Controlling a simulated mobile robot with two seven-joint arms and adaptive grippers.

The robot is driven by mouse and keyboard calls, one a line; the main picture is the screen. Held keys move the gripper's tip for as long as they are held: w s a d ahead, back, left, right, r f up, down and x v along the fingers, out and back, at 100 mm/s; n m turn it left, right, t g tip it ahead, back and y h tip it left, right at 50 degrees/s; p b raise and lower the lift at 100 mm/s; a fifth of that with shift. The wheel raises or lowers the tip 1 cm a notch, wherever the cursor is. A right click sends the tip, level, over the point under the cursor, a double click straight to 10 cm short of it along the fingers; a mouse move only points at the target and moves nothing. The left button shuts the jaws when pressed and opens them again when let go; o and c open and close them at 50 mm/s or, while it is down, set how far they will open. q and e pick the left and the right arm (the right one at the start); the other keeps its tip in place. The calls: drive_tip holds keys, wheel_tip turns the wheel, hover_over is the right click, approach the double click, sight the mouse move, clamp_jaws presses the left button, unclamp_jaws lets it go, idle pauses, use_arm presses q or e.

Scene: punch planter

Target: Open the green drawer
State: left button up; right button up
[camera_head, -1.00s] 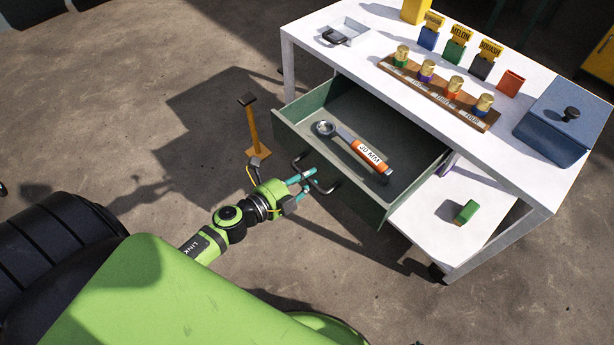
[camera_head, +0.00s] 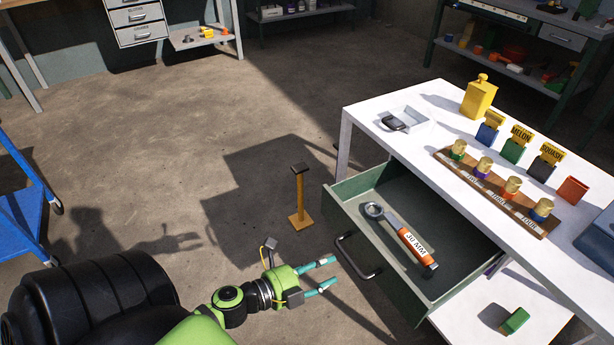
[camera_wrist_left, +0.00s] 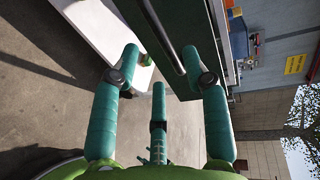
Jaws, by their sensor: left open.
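The green drawer (camera_head: 380,285) is pulled well out from under the white table. A tool with a round metal head and an orange handle (camera_head: 415,246) labelled "30 MM" lies inside it. The drawer's dark bar handle (camera_head: 357,260) is on its front face. My left gripper (camera_head: 333,271) is open and empty, just left of the handle and apart from it. In the left wrist view the open fingers (camera_wrist_left: 166,65) point toward the drawer front (camera_wrist_left: 182,40), and the handle bar (camera_wrist_left: 163,35) runs between them in the picture. My right gripper is not in view.
The white table (camera_head: 400,160) carries a tray, a yellow bottle (camera_head: 478,97), labelled blocks and a wooden rack (camera_head: 500,195). A yellow post on a stand (camera_head: 299,200) is on the floor behind my gripper. A blue cart (camera_head: 20,215) is at left. Open floor lies between.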

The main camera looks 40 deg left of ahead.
use_arm(q)
drive_tip(key=shift+v, duration=2.35)
